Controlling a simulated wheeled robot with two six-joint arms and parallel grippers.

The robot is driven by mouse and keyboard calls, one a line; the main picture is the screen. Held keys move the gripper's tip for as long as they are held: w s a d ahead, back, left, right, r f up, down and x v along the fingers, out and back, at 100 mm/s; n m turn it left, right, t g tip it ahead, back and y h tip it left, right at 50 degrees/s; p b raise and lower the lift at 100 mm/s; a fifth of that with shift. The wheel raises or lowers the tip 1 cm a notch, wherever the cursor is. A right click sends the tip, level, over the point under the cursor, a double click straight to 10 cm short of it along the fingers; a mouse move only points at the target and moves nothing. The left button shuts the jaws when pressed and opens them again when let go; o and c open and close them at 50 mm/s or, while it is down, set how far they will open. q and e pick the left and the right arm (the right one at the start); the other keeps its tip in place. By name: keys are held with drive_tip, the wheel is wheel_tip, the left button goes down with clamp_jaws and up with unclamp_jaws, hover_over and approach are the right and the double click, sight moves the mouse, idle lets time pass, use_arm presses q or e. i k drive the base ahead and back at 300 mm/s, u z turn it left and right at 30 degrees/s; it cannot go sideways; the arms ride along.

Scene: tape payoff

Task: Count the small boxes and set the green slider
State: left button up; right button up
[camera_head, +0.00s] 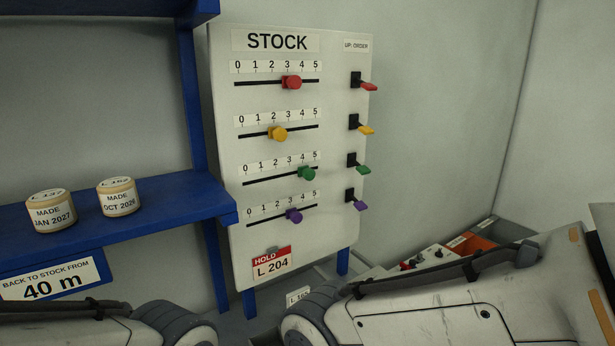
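The white STOCK board (225,130) stands upright with four horizontal slots, each under a 0 to 5 scale. The green slider (307,173) is in the third slot, near the 4 mark. Above it are the red slider (292,82), near 3, and the yellow slider (279,134), between 2 and 3. The purple slider (294,216) is below, near 3. I cannot make out any small boxes with certainty. Parts of my arms fill the bottom of the view, but neither gripper shows.
Red, yellow, green and purple levers line the board's right side. A HOLD L 204 tag (272,262) hangs below. An orange bin (470,244) sits lower right.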

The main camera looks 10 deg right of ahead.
sight(309, 174)
drive_tip(key=z, duration=0.45)
drive_tip(key=k, duration=1.1)
drive_tip(key=z, duration=1.1)
drive_tip(key=i, duration=1)
drive_tip(key=u, duration=0.75)
drive_tip(key=i, duration=0.55)
drive_tip(key=u, duration=0.4)
